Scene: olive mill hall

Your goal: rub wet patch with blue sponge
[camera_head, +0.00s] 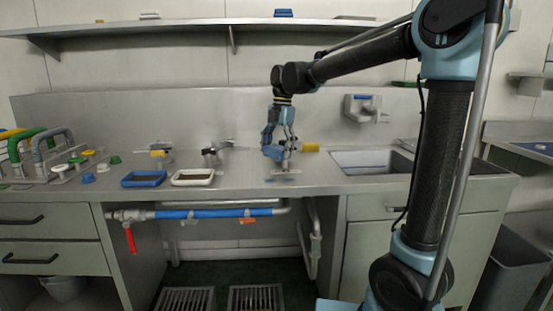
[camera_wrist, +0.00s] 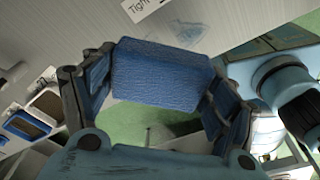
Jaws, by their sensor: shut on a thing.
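My gripper (camera_head: 281,150) hangs from the arm over the middle of the steel counter (camera_head: 245,182). In the wrist view, my gripper (camera_wrist: 158,92) is shut on the blue sponge (camera_wrist: 160,75), a textured block held crosswise between the two fingers. In the head view the sponge is hard to tell from the blue fingers. A faint grey-blue smear, apparently the wet patch (camera_wrist: 188,34), lies on the counter just beyond the sponge in the wrist view. The sponge looks apart from it. In the head view a small dull patch (camera_head: 283,179) shows below my gripper.
A white label (camera_wrist: 142,8) reading "Tight" lies beside the smear. A blue tray (camera_head: 144,179) and a white tray (camera_head: 193,178) stand to the left, near a tap (camera_head: 213,154). A yellow object (camera_head: 310,147) is just right of my gripper. A sink (camera_head: 372,161) lies further right.

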